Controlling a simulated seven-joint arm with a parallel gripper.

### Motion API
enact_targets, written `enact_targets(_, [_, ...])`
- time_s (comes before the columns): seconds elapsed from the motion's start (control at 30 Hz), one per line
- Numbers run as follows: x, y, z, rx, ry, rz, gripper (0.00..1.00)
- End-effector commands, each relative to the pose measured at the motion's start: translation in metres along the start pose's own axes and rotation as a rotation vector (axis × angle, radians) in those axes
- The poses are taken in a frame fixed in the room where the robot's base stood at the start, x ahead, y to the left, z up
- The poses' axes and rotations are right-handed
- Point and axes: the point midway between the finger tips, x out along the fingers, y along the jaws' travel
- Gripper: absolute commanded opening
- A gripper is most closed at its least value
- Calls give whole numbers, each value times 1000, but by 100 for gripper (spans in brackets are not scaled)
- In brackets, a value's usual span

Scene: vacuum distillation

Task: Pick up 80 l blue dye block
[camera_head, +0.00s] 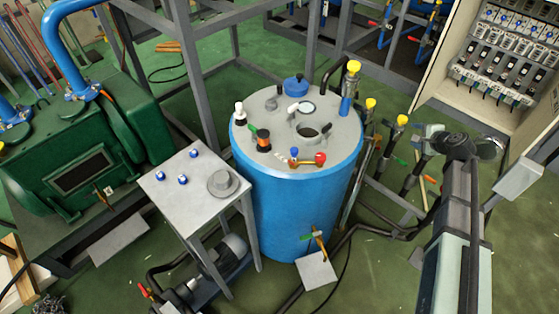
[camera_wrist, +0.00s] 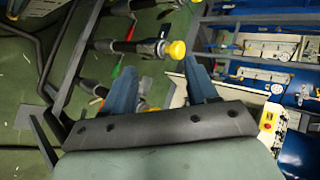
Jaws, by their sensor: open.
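Three small blue pieces with pale parts lie on the grey side table (camera_head: 209,203): one near its back edge (camera_head: 194,153), one near its left edge (camera_head: 160,175) and one between (camera_head: 182,179). They look like dye blocks, but they are too small to read any label. My gripper (camera_wrist: 161,84) is open, its two blue-grey fingers spread with nothing held between them. In the head view my arm is at the right, beyond the blue tank, far from the side table. No blue block is recognisable in the wrist view.
A large blue tank (camera_head: 290,215) with fittings on its lid stands between the table and my arm. A round metal piece (camera_head: 222,183) sits on the table. Yellow-capped pipes (camera_head: 402,120) rise right of the tank. Green machinery (camera_head: 85,165) is left; an electrical cabinet (camera_head: 455,88) is upper right.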

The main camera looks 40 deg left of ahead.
Motion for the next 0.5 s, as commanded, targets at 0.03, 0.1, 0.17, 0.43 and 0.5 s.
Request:
enact_targets(0.03, [-1, -32, 1, 13, 1, -44, 58])
enact_targets(0.1, [-6, -70, 3, 38, 2, -101, 58])
enact_targets(0.17, [-11, -102, 6, 60, 0, -150, 58])
enact_targets(0.43, [-44, -245, 43, 135, -48, -351, 58])
enact_targets(0.5, [-52, -280, 69, 129, -78, -388, 58])
